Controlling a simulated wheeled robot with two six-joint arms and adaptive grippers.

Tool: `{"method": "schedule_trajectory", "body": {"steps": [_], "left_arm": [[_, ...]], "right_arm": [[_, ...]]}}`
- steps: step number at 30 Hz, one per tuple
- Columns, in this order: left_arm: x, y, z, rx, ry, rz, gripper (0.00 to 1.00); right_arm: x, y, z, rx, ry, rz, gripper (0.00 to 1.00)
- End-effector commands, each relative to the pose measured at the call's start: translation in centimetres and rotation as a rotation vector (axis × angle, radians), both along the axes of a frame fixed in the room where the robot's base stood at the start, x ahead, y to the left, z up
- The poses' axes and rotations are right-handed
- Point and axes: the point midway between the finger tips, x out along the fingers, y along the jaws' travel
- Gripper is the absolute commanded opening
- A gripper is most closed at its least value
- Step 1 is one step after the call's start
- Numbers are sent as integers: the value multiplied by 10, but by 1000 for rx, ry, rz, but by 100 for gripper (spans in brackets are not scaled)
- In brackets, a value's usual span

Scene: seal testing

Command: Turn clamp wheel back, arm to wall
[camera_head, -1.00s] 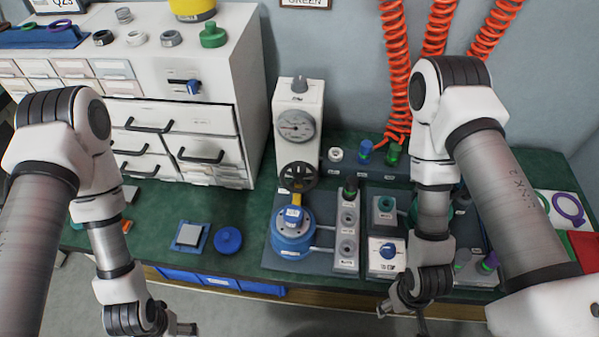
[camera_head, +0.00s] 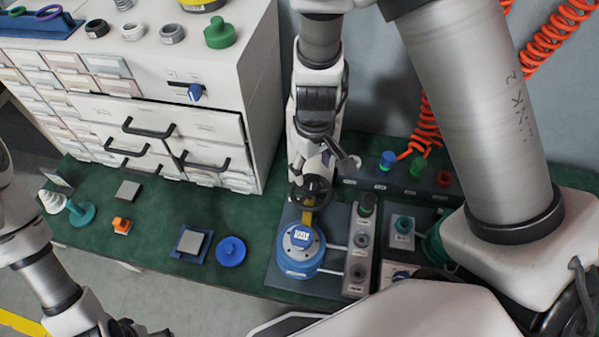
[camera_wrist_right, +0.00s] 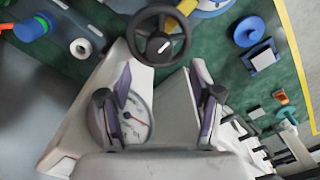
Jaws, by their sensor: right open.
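The black clamp wheel (camera_head: 318,187) stands behind the blue round fixture (camera_head: 299,262).
The white gauge tower (camera_wrist_right: 82,125) stands close beside my right gripper. A white drawer cabinet (camera_head: 200,125) is left of the wheel. A socket block (camera_head: 359,255) stands right of the fixture.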

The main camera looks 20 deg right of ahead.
Motion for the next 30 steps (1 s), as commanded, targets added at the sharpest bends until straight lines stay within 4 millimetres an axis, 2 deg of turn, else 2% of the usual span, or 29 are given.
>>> {"method": "schedule_trajectory", "body": {"steps": [2, 4, 12, 15, 24, 26, 27, 30], "left_arm": [[0, 0, -1, 0, 0, 0, 88], [0, 0, -4, 0, 1, 0, 88], [0, 0, -25, 0, 0, 0, 88], [0, 0, -31, 0, 0, 0, 88], [0, 0, -31, 0, 1, 0, 88], [0, 0, -31, 0, 0, 0, 88], [0, 0, -31, 0, 0, 0, 88], [0, 0, -31, 0, 0, 0, 88]], "right_arm": [[4, 0, 5, -1, -21, 1, 64], [5, 0, -1, 0, -21, 0, 64], [4, 0, -55, -1, -18, -1, 64], [4, 0, -67, 0, -21, 0, 64], [4, 0, -71, -1, -22, 1, 64], [4, 0, -71, -1, -22, 0, 46], [4, 0, -71, -1, -22, 0, 32], [4, 0, -71, -1, -22, 0, 0]]}}
